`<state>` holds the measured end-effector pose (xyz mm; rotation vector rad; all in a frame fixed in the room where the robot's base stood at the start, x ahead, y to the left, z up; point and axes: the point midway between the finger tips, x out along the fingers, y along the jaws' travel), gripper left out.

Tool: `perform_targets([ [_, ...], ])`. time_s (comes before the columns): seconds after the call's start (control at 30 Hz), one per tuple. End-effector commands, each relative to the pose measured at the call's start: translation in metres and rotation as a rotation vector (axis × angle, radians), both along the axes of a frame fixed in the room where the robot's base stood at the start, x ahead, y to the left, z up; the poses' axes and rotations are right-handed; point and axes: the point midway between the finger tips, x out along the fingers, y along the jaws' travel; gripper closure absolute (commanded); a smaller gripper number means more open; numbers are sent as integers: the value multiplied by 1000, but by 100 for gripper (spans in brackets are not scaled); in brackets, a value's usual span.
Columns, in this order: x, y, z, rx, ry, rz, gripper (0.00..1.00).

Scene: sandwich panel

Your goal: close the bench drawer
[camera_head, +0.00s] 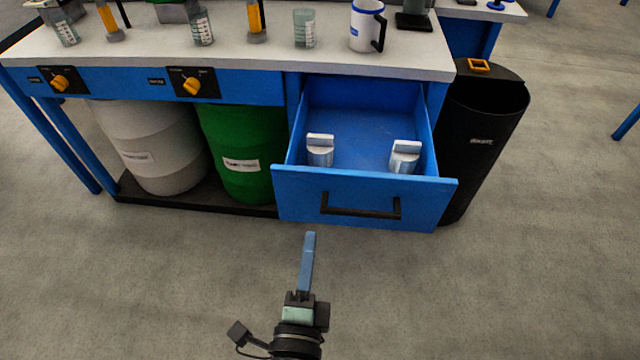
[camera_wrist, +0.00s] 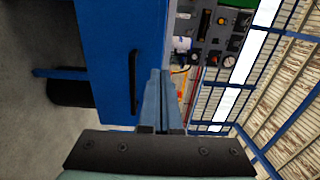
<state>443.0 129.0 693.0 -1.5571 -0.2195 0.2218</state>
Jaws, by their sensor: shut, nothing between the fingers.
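The blue bench drawer (camera_head: 364,200) stands pulled out from under the right end of the bench. Its black bar handle (camera_head: 360,206) is on the front panel. My gripper (camera_head: 309,236) is shut and empty, in front of the drawer and left of the handle in the head view. In the wrist view the fingers (camera_wrist: 161,76) appear beside the handle (camera_wrist: 133,82) and the drawer front (camera_wrist: 115,50). Whether they touch the drawer cannot be told.
The bench top (camera_head: 250,50) holds cups and a white mug (camera_head: 367,25). A green drum (camera_head: 238,150) and a white drum (camera_head: 155,145) stand below, left of the drawer. A black bin (camera_head: 485,120) stands close on its right. The floor in front is clear.

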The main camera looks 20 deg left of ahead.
Motion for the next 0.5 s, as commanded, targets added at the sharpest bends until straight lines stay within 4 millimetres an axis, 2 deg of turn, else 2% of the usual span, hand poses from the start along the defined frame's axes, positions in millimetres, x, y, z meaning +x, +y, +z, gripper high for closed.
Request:
perform_targets([
  [0.5, 87, 24, 0, -1, -6, -1, 100],
])
